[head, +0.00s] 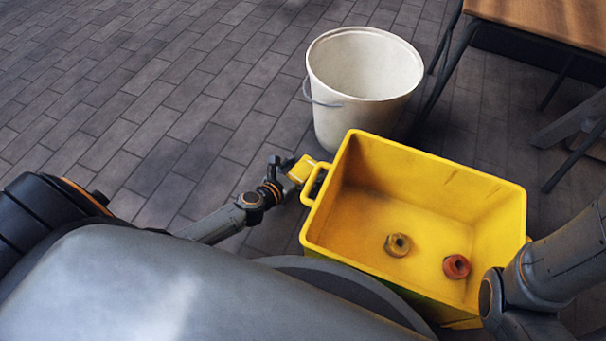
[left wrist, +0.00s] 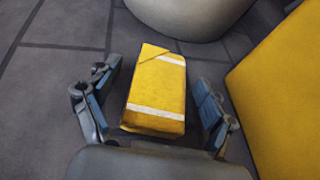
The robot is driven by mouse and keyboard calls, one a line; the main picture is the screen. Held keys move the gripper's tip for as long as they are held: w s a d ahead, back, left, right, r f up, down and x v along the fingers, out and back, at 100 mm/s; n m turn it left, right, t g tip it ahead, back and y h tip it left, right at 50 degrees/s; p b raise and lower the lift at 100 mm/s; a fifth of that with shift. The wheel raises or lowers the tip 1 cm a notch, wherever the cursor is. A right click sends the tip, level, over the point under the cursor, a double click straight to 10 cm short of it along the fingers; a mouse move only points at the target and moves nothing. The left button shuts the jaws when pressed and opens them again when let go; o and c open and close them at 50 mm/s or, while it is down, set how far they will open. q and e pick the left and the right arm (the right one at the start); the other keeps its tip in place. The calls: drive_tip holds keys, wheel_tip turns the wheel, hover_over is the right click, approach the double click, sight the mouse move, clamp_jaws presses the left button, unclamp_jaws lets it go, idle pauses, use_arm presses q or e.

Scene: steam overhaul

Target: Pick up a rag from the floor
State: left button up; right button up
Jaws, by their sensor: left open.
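The rag (left wrist: 156,92) is a folded yellow cloth with white stripes. In the left wrist view it lies on the grey floor between the two fingers of my left gripper (left wrist: 152,98). The gripper is open, with a gap showing on both sides of the cloth. In the head view the rag (head: 303,168) shows as a small yellow patch just left of the yellow bin's handle, with my left gripper (head: 287,170) at it. The fingers partly hide it there. My right arm comes in at the lower right, but its gripper is not seen.
A yellow bin (head: 478,184) with two nut-like parts, one brass (head: 398,245) and one red (head: 456,266), stands right of the rag. A white bucket (head: 350,75) stands behind it. A wooden-topped table (head: 545,20) is at the upper right. Floor at left is clear.

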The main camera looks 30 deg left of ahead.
use_arm(q)
drive_tip(key=shift+w, duration=0.1)
drive_tip(key=c, duration=1.3)
drive_tip(key=shift+o, duration=0.2)
